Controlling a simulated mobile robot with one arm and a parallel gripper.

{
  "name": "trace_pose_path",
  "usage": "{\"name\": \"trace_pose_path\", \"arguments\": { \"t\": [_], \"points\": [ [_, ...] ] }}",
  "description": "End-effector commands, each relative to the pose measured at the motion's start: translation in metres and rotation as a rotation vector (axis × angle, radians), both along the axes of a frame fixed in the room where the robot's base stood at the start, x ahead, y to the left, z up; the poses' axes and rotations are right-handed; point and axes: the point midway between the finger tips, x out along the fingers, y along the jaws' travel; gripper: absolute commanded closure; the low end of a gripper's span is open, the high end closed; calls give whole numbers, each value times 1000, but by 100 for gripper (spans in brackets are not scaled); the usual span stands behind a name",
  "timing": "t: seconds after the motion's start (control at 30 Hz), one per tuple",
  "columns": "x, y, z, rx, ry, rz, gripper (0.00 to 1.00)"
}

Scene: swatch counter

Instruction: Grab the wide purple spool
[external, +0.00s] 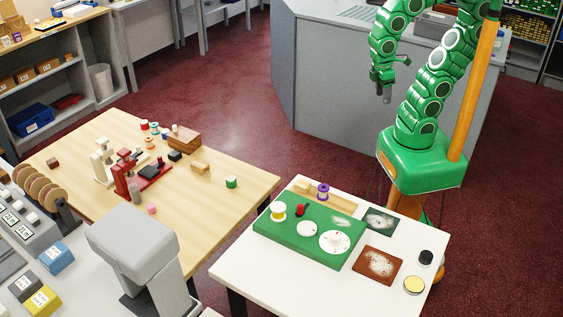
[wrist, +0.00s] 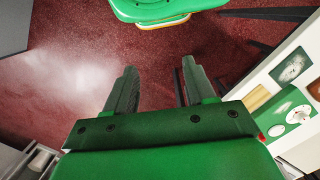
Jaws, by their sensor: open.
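The spool cannot be made out in the wrist view.
A wooden table (external: 215,200) with red and cream machines stands left. A grey counter (external: 325,85) stands behind.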

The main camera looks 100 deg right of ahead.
Motion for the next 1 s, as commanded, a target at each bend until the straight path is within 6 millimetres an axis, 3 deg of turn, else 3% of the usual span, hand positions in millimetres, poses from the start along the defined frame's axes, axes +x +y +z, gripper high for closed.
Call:
{"name": "trace_pose_path", "arguments": {
  "t": [0.37,1.0],
  "points": [
    [5,6,-3,18,10,-11,45],
    [80,94,-40,334,171,-264,45]
  ]
}}
